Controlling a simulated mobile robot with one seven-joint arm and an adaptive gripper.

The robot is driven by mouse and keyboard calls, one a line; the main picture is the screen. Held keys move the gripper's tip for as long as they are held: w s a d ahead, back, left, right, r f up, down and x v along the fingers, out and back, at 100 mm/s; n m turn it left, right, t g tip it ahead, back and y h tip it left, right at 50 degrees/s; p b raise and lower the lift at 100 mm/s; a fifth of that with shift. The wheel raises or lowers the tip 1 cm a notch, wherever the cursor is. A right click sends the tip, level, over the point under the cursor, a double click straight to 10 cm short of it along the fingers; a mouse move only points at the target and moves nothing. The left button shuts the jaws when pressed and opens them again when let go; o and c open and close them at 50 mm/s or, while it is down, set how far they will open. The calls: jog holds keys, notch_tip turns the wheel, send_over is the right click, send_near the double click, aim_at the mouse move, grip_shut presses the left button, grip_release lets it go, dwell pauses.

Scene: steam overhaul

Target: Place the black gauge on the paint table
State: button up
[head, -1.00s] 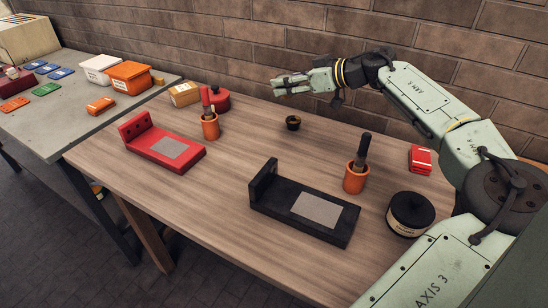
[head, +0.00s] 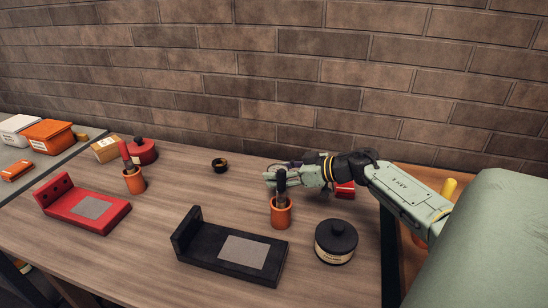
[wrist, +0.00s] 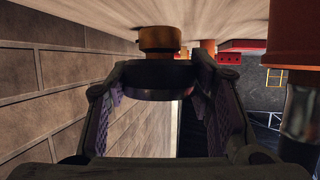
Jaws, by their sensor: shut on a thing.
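My gripper (head: 273,177) is low over the right part of the wooden table (head: 160,225), behind an orange cup (head: 281,217), with its fingers pointing left. In the wrist view my gripper (wrist: 155,80) is shut on a dark round thing, which looks like the black gauge (wrist: 155,84). In the head view the held thing is too small and too covered to make out. A brass-coloured cylinder (wrist: 160,38) shows just above it in the wrist view. I cannot tell whether it belongs to the gauge or stands beyond it.
A small black-and-brass round thing (head: 219,165) stands left of my gripper. A black stand (head: 205,246), a black pot (head: 336,243), a red box (head: 345,189) and a red stand (head: 75,205) also occupy the table. A brick wall (head: 250,85) runs behind. Bare wood lies around the small round thing.

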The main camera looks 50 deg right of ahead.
jog(key=shift+f+p, duration=0.5)
jog(key=shift+f, duration=1.75)
jog(key=shift+f, duration=0.15)
jog(key=o, duration=1.3)
jog(key=b+v, duration=0.2)
jog(key=v, duration=0.5)
jog(key=shift+s+r, duration=0.25)
jog(key=shift+r, duration=0.05)
